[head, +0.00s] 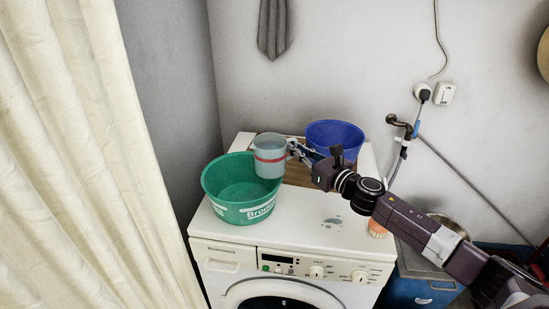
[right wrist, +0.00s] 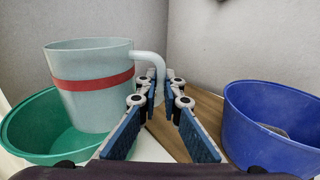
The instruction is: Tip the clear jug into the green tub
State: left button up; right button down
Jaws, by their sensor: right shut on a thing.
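The clear jug (head: 269,155), pale and see-through with a red band, is upright above the right rim of the green tub (head: 238,207). My right gripper (head: 300,152) is shut on the jug's handle, to the right of the jug. In the right wrist view the jug (right wrist: 92,85) is at the left, its handle between the blue-padded fingers (right wrist: 158,95). The green tub (right wrist: 30,135) is below and behind it there. The tub stands on the washing machine's left side; the part of its inside that shows looks empty. My left gripper is out of view.
A blue tub (head: 335,135) stands at the back right of the white washing machine (head: 300,235), by a brown board (head: 297,175). Small puddles (head: 332,222) lie on the machine top. A cream curtain (head: 90,150) hangs at the left. A tap (head: 397,122) is on the wall.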

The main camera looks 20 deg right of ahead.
jog(key=shift+r, duration=0.2)
jog(key=shift+r, duration=0.1)
jog(key=shift+r+n+p, duration=0.3)
jog(key=shift+r+p, duration=0.1)
jog(key=shift+p, duration=0.4)
jog(key=shift+r+n+p, duration=0.5)
jog(key=shift+n+p, duration=0.2)
jog(key=shift+p, duration=0.1)
jog(key=shift+a+r+n+g+p, duration=0.1)
jog(key=shift+r+n+g+p, duration=0.25)
jog(key=shift+r+p, duration=0.5)
jog(key=shift+a+r+n+h+p, duration=0.1)
jog(key=shift+n+h+p, duration=0.2)
jog(key=shift+n+p, duration=0.45)
